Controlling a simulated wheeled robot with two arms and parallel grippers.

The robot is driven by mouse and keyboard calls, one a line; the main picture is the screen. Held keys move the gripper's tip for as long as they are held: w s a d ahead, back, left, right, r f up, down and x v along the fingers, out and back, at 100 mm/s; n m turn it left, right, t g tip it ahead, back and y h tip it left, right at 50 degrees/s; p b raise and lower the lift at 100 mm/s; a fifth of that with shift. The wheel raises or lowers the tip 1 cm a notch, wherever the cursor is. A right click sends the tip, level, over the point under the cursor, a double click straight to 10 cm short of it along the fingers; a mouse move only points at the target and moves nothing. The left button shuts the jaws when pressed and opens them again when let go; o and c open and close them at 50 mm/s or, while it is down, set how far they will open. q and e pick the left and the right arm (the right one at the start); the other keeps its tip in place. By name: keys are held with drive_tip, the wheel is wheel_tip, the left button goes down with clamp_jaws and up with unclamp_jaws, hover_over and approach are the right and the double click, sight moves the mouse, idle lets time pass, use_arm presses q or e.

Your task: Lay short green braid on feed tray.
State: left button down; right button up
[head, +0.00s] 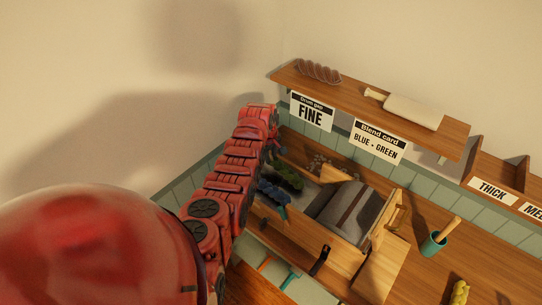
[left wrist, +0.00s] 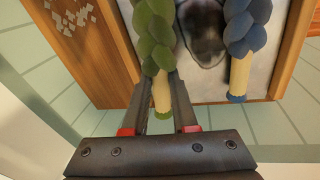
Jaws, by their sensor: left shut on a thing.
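The green braid (head: 289,177) is dark green and plaited; in the left wrist view the braid (left wrist: 152,35) shows a pale bound end between the fingers. My left gripper (head: 274,152), also in the left wrist view (left wrist: 160,95), is shut on that end. The braid is over the pale feed tray (left wrist: 205,88), at its left side; I cannot tell whether it touches the surface. A blue braid (head: 272,192) lies on the tray beside it, also with a pale end in the left wrist view (left wrist: 246,40). My right gripper is not in view.
The grey drum (head: 345,211) stands right of the tray in a wooden frame. A teal cup (head: 433,244) stands at the right. The wall is close behind my left arm.

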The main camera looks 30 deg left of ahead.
use_arm(q)
drive_tip(key=shift+f, duration=0.1)
drive_tip(key=c, duration=0.6)
unclamp_jaws()
drive_tip(key=p+v, duration=0.6)
drive_tip(key=v, duration=1.1)
drive_tip(key=shift+r, duration=0.3)
drive_tip(key=shift+f, duration=0.15)
